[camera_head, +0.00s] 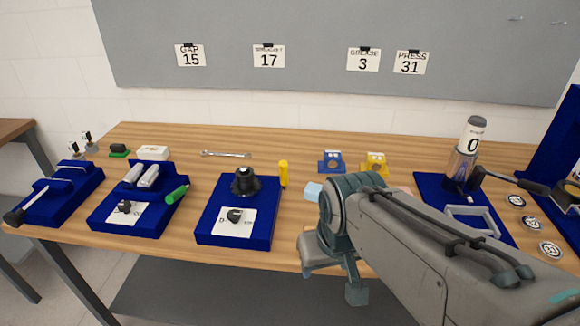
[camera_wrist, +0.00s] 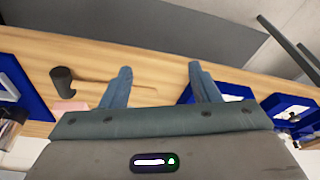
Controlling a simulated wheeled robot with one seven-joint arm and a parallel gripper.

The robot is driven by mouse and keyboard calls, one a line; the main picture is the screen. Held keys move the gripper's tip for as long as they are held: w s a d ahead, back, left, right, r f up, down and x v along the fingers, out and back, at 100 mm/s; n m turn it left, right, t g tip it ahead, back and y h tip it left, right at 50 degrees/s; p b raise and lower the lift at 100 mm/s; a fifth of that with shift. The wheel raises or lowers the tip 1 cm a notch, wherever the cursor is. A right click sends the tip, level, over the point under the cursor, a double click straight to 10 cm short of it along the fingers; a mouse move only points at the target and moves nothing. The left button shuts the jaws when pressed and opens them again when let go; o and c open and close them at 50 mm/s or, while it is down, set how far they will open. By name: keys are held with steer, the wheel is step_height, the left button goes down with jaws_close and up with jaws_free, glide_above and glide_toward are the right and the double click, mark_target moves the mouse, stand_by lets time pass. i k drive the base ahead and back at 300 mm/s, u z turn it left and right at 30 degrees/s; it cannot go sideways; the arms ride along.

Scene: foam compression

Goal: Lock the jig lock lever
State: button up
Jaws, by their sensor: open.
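No part is labelled as the jig lock lever, so I cannot tell for certain which it is. A lever with a black knob (camera_head: 14,217) sticks out at the front of the leftmost blue fixture (camera_head: 68,197). A black-handled lever (camera_head: 518,183) reaches across the blue fixture at the right. My gripper (camera_wrist: 160,83) is open, with two blue-grey fingers apart and nothing between them. In the head view my arm hides most of it, near the table's front edge right of centre. It is well away from both levers.
Blue bases with white cards, one with a black knob (camera_head: 245,182), stand left of my arm. A grey frame (camera_head: 470,224) lies on a blue plate at right.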

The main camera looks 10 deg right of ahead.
mark_target(283, 164)
steer(key=k, duration=0.65)
steer(key=u, duration=0.7)
steer(key=i, duration=1.45)
steer(key=z, duration=0.8)
